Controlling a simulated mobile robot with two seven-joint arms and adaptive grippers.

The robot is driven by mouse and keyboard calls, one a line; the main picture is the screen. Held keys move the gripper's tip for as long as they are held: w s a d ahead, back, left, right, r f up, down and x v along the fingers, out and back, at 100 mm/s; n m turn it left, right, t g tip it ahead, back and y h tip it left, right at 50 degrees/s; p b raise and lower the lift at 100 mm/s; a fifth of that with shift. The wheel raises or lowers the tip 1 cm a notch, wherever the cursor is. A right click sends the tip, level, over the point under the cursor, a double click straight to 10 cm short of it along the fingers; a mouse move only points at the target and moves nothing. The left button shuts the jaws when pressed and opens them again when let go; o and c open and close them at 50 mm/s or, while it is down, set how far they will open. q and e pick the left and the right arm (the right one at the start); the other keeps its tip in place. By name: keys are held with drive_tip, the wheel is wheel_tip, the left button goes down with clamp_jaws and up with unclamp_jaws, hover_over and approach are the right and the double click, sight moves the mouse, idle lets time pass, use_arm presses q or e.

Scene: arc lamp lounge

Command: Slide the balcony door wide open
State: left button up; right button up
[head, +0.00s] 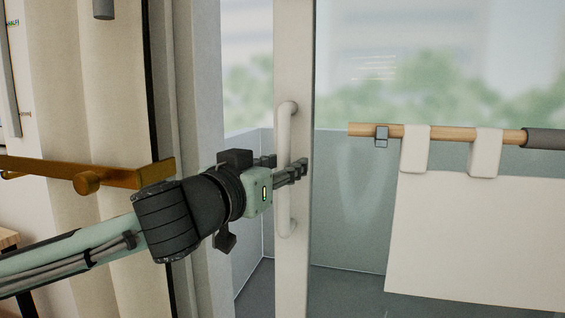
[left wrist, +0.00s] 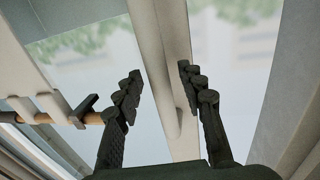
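The balcony door's pale upright frame (head: 294,60) stands away from the wall jamb on the left, with a gap between them; its glass pane (head: 345,225) is to the right. A white vertical bar handle (head: 286,215) is on the frame. My left gripper (head: 298,170) is at the handle's mid-height, its fingers reaching past the bar. In the left wrist view, the fingers (left wrist: 160,88) are spread, with the handle (left wrist: 163,75) showing between them and space visible beside it. Contact cannot be told. My right gripper is not in view.
A wooden rod (head: 450,131) with a hanging white sheet (head: 475,240) is to the right of the door frame. A brass bar (head: 115,176) is on the left, before a cream curtain (head: 95,90). The balcony floor (head: 255,285) shows through the gap.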

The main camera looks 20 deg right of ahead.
use_arm(q)
drive_tip(key=shift+w+d, duration=0.2)
clamp_jaws()
idle(0.4)
